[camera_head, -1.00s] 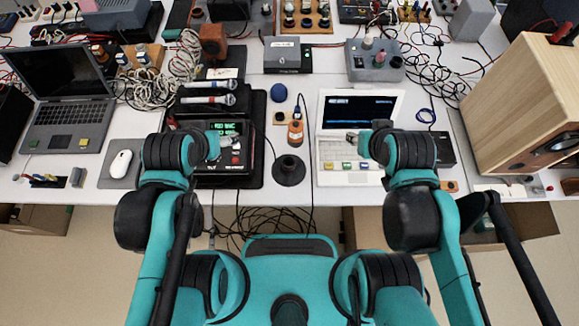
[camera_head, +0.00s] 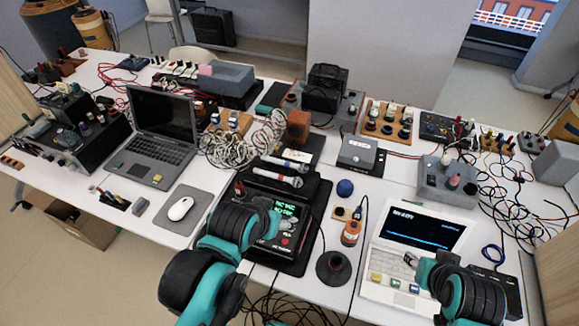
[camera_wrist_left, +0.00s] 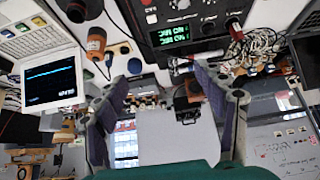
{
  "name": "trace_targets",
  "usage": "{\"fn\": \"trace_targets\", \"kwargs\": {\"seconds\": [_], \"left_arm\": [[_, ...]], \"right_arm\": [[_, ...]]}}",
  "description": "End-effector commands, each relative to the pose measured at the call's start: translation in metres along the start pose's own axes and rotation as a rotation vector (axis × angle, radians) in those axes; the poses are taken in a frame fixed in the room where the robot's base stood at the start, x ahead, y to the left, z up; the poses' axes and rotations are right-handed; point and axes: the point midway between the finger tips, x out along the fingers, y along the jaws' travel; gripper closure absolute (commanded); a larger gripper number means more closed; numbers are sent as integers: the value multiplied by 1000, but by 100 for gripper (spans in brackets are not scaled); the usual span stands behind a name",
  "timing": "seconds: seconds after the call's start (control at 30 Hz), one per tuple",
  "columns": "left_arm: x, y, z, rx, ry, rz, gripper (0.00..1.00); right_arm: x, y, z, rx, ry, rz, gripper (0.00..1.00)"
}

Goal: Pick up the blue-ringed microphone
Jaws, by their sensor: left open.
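Two microphones (camera_head: 283,166) (camera_head: 279,180) lie side by side on a black stand behind the black receiver box with green lit text (camera_head: 284,211).
A black round stand (camera_head: 333,267), an orange-topped bottle (camera_head: 351,232) and a blue ball (camera_head: 345,187) are right of the receiver. The white laptop (camera_head: 425,229) is farther right. Coiled cables (camera_head: 245,140) lie behind and left of the microphones. A mouse (camera_head: 180,208) sits at left.

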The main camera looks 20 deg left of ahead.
Motion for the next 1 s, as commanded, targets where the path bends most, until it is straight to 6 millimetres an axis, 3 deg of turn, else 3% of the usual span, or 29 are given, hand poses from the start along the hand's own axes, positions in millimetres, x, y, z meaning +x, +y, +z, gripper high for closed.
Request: {"fn": "trace_targets", "kwargs": {"seconds": [0.37, 0.47, 0.53, 0.77, 1.0], "left_arm": [[0, 0, 0, 0, 0, 0, 29], [0, 0, -2, -8, -3, -1, 56], [-1, -1, -10, -34, -14, -3, 58], [8, -12, -75, -285, -112, -31, 58], [50, -31, -149, -623, -236, -102, 58]], "right_arm": [[0, 0, 0, 0, 0, 0, 59], [0, 0, 0, 0, 0, 0, 59], [0, 0, 0, 0, 0, 0, 59], [0, 0, 0, 0, 0, 0, 59], [0, 0, 0, 0, 0, 0, 59]]}}
